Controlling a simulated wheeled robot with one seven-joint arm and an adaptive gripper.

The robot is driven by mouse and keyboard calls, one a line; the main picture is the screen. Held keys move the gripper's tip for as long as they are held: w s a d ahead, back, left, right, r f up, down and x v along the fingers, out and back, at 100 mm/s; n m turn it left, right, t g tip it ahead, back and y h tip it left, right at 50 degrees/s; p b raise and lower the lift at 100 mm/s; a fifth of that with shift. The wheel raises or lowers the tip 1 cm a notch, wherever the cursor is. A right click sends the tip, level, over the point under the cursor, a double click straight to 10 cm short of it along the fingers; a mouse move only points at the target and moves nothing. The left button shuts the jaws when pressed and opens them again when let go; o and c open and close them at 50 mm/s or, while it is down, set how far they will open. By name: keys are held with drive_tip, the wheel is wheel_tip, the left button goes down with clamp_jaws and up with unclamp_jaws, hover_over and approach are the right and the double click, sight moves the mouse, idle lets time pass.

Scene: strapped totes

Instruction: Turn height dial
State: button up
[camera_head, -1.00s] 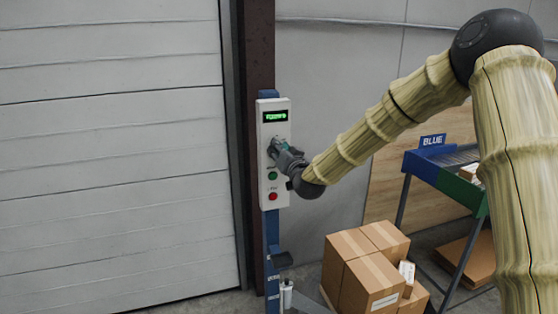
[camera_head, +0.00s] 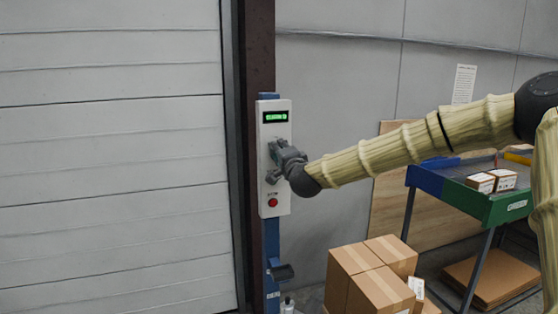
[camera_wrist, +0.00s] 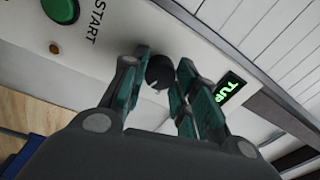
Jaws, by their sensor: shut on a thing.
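A white control panel (camera_head: 272,205) stands upright on a blue post beside the shutter door. The height dial is hidden behind my gripper (camera_head: 277,157) in the head view. In the wrist view the dark round dial (camera_wrist: 159,72) shows between the fingertips of my gripper (camera_wrist: 160,78), which is shut on it. The panel's lit green display (camera_head: 275,117) is above the gripper; its text is too small to read there. In the wrist view part of the display (camera_wrist: 231,86) shows the letters "TUR".
The green START button (camera_wrist: 61,9) is close to the gripper in the wrist view. A red button (camera_head: 272,202) is below the gripper. Cardboard boxes (camera_head: 368,280) stand on the floor to the right. A blue and green table (camera_head: 480,207) stands behind the arm.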

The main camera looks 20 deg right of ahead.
drive_tip(key=shift+f+m+b, duration=0.15)
drive_tip(key=shift+m+b, duration=0.6)
drive_tip(key=shift+m, duration=0.35)
drive_tip(key=o, duration=1)
drive_tip(key=shift+o, duration=0.2)
drive_tip(key=s, duration=1.2)
drive_tip(key=shift+f, duration=0.2)
drive_tip(key=shift+f, duration=0.1)
